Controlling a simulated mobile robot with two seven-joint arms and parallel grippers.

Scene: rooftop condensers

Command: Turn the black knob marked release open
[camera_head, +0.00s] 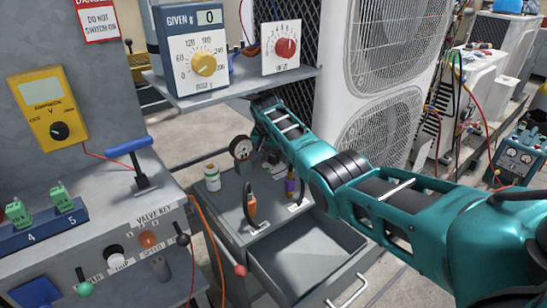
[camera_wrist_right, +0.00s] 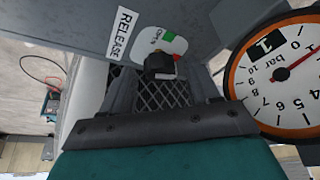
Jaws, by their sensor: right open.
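In the right wrist view, the black knob (camera_wrist_right: 160,65) sits on a pale plate with a green mark, a red mark and small upside-down lettering. The white RELEASE label (camera_wrist_right: 122,34) is beside it on a grey panel. My right gripper (camera_wrist_right: 163,88) is open, with its dark mesh-patterned finger pads close to the knob; I cannot tell if they touch it. In the head view my right gripper (camera_head: 263,104) is under the front edge of the grey shelf (camera_head: 228,92), and the knob is hidden there. My left gripper is not in view.
A pressure gauge (camera_head: 241,148) stands close to my right gripper; its orange-rimmed dial (camera_wrist_right: 280,75) fills the wrist view's right side. Boxes with a yellow knob (camera_head: 204,63) and a red knob (camera_head: 285,48) stand on the shelf. An open drawer (camera_head: 303,262) lies below my right arm.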

